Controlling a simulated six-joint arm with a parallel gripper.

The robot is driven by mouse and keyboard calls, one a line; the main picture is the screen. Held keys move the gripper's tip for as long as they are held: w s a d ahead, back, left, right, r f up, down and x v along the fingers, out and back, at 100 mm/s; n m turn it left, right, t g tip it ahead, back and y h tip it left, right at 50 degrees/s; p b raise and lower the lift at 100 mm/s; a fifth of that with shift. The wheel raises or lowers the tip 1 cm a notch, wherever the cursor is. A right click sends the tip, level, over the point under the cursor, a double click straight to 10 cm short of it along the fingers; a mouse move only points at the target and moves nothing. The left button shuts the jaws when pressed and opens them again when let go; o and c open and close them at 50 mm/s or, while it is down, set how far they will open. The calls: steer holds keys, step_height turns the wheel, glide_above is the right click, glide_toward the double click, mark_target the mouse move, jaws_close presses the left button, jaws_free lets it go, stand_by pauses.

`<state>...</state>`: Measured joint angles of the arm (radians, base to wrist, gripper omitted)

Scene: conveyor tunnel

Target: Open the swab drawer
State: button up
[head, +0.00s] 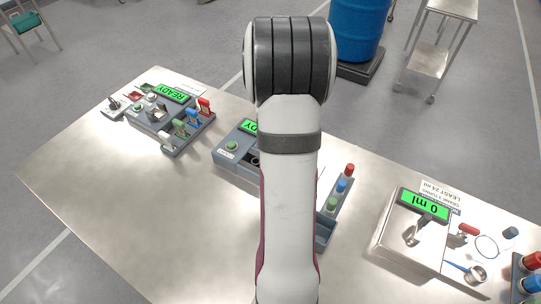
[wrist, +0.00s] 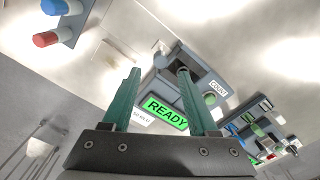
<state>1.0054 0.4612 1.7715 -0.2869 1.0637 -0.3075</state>
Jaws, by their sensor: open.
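A grey device with a green READY screen stands mid-table, partly behind my arm in the head view (head: 232,162). In the wrist view its READY screen (wrist: 165,113) shows between my gripper's fingers, with a dark opening and a label reading COUNT (wrist: 218,88) beyond. My gripper (wrist: 158,72) has two green fingers, apart and empty, over this device; I cannot tell the exact gap to it. In the head view the gripper is hidden behind my arm. I cannot clearly make out the swab drawer or its handle in either view.
A rack with red, blue and green capped pieces (head: 332,206) stands right of the device. Another READY station (head: 160,115) with coloured handles stands at left. A scale reading 0 ml (head: 424,205) is at right. A blue barrel (head: 360,30) and metal cart (head: 428,55) stand behind.

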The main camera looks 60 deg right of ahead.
step_height(320, 180, down, 7)
steer(key=shift+r, duration=0.15)
steer(key=shift+c, duration=0.2)
jaws_close()
stand_by(1.2)
